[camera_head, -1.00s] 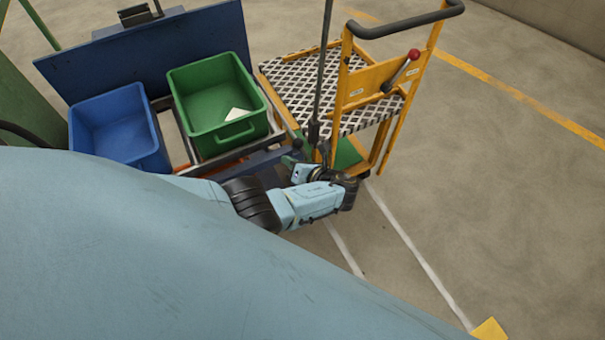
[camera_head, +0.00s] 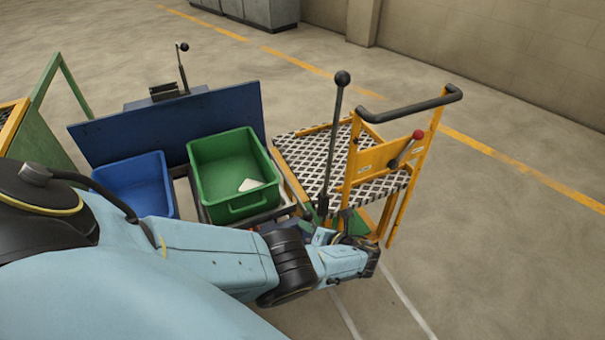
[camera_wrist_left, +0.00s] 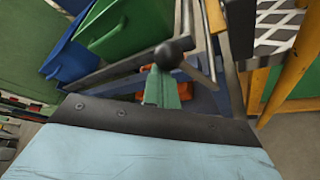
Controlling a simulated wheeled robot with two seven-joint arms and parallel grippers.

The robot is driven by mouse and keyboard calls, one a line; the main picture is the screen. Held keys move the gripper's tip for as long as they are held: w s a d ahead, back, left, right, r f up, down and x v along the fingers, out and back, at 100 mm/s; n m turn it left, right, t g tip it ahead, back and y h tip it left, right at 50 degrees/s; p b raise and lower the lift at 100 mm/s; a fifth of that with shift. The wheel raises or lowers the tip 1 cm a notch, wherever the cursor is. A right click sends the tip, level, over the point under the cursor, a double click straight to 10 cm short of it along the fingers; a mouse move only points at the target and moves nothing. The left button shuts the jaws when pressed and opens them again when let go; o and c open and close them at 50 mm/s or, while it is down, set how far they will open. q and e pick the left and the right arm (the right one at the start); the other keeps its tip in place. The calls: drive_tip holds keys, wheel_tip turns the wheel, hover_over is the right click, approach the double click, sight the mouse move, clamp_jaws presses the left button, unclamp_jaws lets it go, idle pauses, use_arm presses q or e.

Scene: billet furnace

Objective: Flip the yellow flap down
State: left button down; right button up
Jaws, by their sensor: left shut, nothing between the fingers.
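The clearest yellow part is an upright plate (camera_head: 372,160) on the yellow cart, with a red-knobbed lever (camera_head: 406,148) on it. I cannot tell for sure whether this plate is the flap. My left gripper (camera_head: 308,228) is low by the front right corner of the green bin, near the foot of a tall black-knobbed lever (camera_head: 333,145), apart from the plate. In the left wrist view its green fingers (camera_wrist_left: 161,88) are shut and empty. A black ball knob (camera_wrist_left: 174,52) shows just beyond them; contact is unclear. My right gripper is out of view.
A green bin (camera_head: 206,197) and a blue bin (camera_head: 135,185) stand before a dark blue panel (camera_head: 170,122). The cart's checkered deck (camera_head: 305,160) lies to their right. The floor (camera_head: 500,250) right of the cart is open.

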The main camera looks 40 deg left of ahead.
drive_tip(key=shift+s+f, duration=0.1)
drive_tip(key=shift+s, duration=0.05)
use_arm(q)
drive_tip(key=shift+w, duration=0.1)
drive_tip(key=s+d+b, duration=0.1)
drive_tip(key=d+b, duration=0.1)
drive_tip(key=d, duration=1.1)
drive_tip(key=shift+s+r, duration=0.2)
drive_tip(key=shift+s, duration=0.15)
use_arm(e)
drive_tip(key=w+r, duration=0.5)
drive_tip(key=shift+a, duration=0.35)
use_arm(q)
drive_tip(key=shift+f, duration=0.1)
